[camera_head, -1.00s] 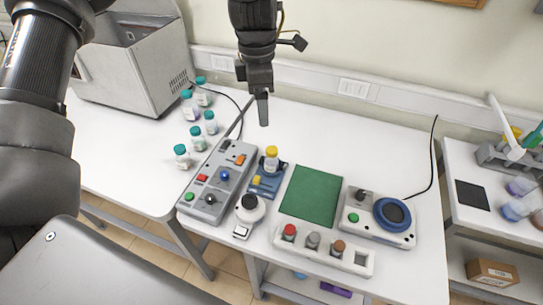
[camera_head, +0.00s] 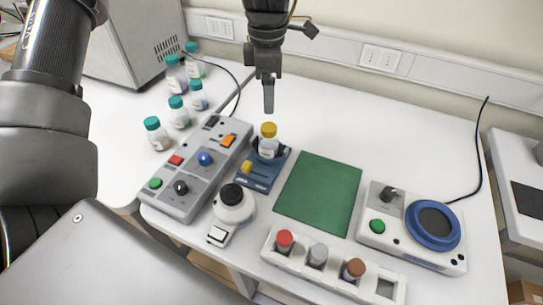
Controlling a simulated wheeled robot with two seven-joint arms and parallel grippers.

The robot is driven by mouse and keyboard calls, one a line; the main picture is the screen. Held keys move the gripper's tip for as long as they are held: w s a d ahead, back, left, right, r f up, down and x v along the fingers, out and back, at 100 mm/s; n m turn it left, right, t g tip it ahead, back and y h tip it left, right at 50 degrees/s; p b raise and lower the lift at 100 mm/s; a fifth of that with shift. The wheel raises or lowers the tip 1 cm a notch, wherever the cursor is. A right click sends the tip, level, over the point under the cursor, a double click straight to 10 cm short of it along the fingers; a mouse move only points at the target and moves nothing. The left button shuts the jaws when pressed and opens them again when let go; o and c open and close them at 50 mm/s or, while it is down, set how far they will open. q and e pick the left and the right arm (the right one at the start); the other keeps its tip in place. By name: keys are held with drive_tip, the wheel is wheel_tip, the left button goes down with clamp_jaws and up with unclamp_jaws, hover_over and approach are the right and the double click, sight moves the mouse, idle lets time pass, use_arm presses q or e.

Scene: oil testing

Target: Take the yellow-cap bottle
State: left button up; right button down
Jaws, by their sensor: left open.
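The yellow-cap bottle (camera_head: 268,142) stands upright on a small blue device (camera_head: 262,172) on the white table. It has a clear body with a pale label. My left gripper (camera_head: 268,97) hangs pointing down just above and behind the yellow cap, apart from it. It is open and empty; its fingers overlap in this view, so the gap does not show. My right gripper is not in view.
A grey control box (camera_head: 196,168) stands left of the bottle and a green mat (camera_head: 318,192) right of it. A white rack (camera_head: 318,268) with red, grey and brown-capped bottles is in front. Several teal-capped bottles (camera_head: 177,111) stand at left. A stirrer-like device (camera_head: 411,228) is at right.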

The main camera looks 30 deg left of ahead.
sight(268, 127)
use_arm(q)
wheel_tip(268, 127, down, 3)
drive_tip(key=shift+r+b, duration=0.15)
drive_tip(key=shift+b, duration=0.4)
drive_tip(key=shift+f+b, duration=0.4)
drive_tip(key=shift+f, duration=0.05)
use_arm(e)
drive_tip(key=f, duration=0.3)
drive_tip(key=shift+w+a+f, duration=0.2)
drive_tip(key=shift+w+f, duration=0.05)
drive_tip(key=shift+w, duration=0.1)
use_arm(q)
wheel_tip(268, 127, down, 5)
drive_tip(key=shift+r, duration=0.1)
drive_tip(key=shift+f, duration=0.35)
drive_tip(key=shift+s+f, duration=0.1)
drive_tip(key=shift+f, duration=0.2)
wheel_tip(268, 127, down, 4)
drive_tip(key=shift+r+p, duration=0.2)
drive_tip(key=shift+p, duration=0.15)
drive_tip(key=shift+f, duration=0.5)
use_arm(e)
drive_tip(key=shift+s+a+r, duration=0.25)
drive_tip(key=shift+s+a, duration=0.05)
